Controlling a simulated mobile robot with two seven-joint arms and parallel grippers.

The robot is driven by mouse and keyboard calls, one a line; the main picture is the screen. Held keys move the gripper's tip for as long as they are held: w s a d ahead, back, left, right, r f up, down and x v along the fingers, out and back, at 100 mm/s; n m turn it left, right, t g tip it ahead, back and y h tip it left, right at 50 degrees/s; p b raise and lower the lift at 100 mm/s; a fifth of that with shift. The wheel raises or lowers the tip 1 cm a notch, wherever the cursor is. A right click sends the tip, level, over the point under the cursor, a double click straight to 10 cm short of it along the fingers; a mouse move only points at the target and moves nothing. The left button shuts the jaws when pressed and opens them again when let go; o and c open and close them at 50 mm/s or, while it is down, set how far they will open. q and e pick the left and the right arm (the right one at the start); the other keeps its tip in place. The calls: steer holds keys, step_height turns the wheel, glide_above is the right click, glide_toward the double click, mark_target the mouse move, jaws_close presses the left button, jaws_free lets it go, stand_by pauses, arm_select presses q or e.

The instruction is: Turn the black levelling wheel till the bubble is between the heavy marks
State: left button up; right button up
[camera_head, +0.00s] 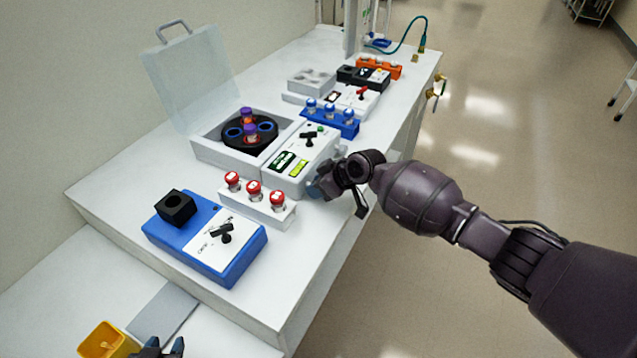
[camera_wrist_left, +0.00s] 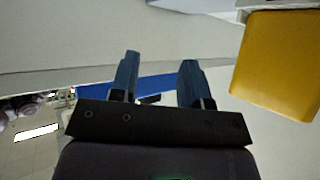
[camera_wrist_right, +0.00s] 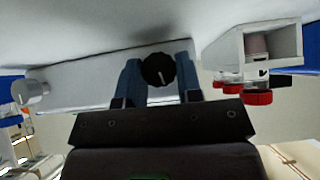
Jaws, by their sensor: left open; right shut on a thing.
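The black levelling wheel (camera_wrist_right: 158,70), a round knob with a white line, sits on the pale side face of the centrifuge unit in the right wrist view. My right gripper (camera_wrist_right: 160,82) has its blue fingers shut on either side of it. In the head view my right gripper (camera_head: 322,184) is at the unit's right side and hides the wheel. A light green window (camera_head: 297,169), perhaps the level vial, shows on the unit's top panel; bubble and marks are too small to read. My left gripper (camera_head: 160,349) is open and empty, also in the left wrist view (camera_wrist_left: 160,68).
The centrifuge (camera_head: 208,150) has its clear lid (camera_head: 190,75) raised. A rack with red-capped vials (camera_head: 265,209) and a blue device (camera_head: 168,236) stand nearer. A yellow bin (camera_head: 95,345) is beside my left gripper. A grey knob (camera_wrist_right: 30,91) is left of the wheel.

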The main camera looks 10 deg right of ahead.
steer(key=shift+s+r+n+t+h+p, duration=0.1)
steer(key=shift+n+t+h+p, duration=0.3)
steer(key=shift+t+p, duration=0.25)
steer(key=shift+a+n+t+h+p, duration=0.1)
steer(key=shift+n+t+h+p, duration=0.2)
steer(key=shift+t+h+p, duration=0.15)
arm_select(q)
steer(key=shift+s+a+r, duration=0.1)
steer(key=shift+s+r, duration=0.5)
steer(key=shift+r, duration=0.15)
arm_select(e)
steer(key=shift+t, duration=0.3)
steer(key=o, duration=0.8)
arm_select(q)
steer(key=shift+w+r, duration=0.15)
steer(key=shift+r, duration=0.05)
arm_select(e)
steer(key=shift+o, duration=0.7)
